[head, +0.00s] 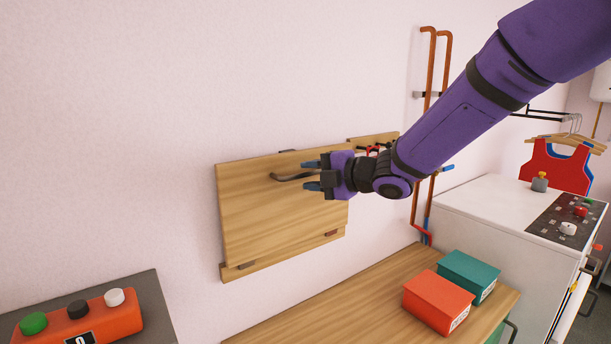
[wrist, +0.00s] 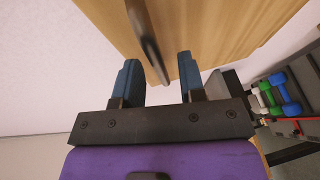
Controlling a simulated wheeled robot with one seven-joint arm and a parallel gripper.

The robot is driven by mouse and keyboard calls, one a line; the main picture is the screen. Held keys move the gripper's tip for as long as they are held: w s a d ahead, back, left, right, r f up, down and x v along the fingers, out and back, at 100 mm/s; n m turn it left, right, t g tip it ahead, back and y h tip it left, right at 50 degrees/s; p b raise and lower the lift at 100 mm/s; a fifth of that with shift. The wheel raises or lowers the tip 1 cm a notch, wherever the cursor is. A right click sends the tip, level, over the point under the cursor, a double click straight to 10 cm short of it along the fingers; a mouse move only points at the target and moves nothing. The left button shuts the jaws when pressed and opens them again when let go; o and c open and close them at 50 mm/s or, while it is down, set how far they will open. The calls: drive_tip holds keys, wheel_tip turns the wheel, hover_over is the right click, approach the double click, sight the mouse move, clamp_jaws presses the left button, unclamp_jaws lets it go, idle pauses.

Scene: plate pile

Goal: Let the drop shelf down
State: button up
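The drop shelf (head: 250,215) is a wooden panel that stands folded up against the pink wall, with hinges along its lower edge. A dark bar handle (head: 290,177) sits on its face. My gripper (head: 312,176) is in front of the panel at the handle's right end, fingers spread. In the wrist view the handle (wrist: 148,42) reaches down between the two blue fingertips of my gripper (wrist: 157,78), with gaps on both sides. The shelf (wrist: 210,30) fills the top of that view. My gripper hides part of the panel in the head view.
A wooden table (head: 335,308) below bears an orange box (head: 438,300) and a teal box (head: 468,275). A white appliance (head: 490,215) stands at the right. Copper pipes (head: 428,90) run up the wall. An orange button box (head: 80,318) is at lower left.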

drive_tip(key=shift+x, duration=0.9)
clamp_jaws()
drive_tip(key=shift+s+f, duration=0.1)
